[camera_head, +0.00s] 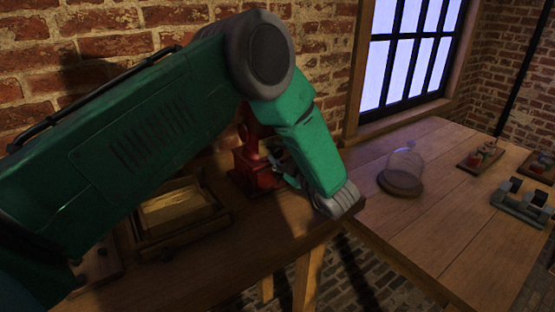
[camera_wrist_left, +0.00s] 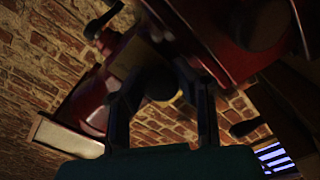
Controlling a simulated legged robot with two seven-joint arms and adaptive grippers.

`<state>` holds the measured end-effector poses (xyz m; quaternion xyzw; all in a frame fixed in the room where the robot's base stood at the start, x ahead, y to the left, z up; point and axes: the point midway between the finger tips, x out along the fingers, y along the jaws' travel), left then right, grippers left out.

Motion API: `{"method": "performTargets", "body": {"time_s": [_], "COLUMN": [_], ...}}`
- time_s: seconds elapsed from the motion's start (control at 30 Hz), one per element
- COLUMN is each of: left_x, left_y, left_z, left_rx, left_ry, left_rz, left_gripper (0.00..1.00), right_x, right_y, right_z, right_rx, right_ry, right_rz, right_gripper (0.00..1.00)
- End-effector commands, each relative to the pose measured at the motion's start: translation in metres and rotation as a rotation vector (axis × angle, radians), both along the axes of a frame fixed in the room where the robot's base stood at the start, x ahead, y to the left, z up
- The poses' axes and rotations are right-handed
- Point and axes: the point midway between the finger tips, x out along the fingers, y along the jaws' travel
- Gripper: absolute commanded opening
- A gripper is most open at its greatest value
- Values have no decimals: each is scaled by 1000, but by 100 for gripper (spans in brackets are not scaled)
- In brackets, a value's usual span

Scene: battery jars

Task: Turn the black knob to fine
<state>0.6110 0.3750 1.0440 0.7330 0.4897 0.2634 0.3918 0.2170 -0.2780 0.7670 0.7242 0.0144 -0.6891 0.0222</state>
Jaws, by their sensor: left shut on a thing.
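A red device (camera_head: 256,172) stands on the wooden bench against the brick wall, partly hidden behind my left arm. It also shows large and tilted in the left wrist view (camera_wrist_left: 200,28). My left gripper (camera_head: 283,170) reaches back toward the device from its right side. In the left wrist view my two dark fingers (camera_wrist_left: 157,88) are on either side of a dark round knob (camera_wrist_left: 161,83) and are shut on it. The view is too dark to read any marking or the knob's setting. My right gripper is not in view.
A wooden tray with a brass-coloured plate (camera_head: 176,208) lies left of the device, under my arm. A glass dome (camera_head: 404,165) stands on the right-hand table (camera_head: 440,240), with small apparatus (camera_head: 522,202) farther right. A gap separates bench and table.

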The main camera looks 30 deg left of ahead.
Motion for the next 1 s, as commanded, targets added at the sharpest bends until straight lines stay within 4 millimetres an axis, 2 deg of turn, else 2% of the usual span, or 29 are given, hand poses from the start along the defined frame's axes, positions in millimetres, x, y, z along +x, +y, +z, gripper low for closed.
{"method": "performTargets", "body": {"time_s": [0.03,0.73,0.77,0.8,1.0], "left_x": [-3,-3,-3,-3,-2], "left_y": [-5,-6,-6,-6,-2], "left_z": [-10,-9,-9,-9,-6], "left_rx": [-21,-45,-45,-45,-41], "left_ry": [1,-56,-56,-56,-64], "left_rz": [-6,-6,-6,-6,-3], "left_gripper": [0,0,34,48,48], "right_x": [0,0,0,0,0], "right_y": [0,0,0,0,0], "right_z": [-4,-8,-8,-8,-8], "right_rx": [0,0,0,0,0], "right_ry": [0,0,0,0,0], "right_rz": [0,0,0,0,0], "right_gripper": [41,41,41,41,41]}}
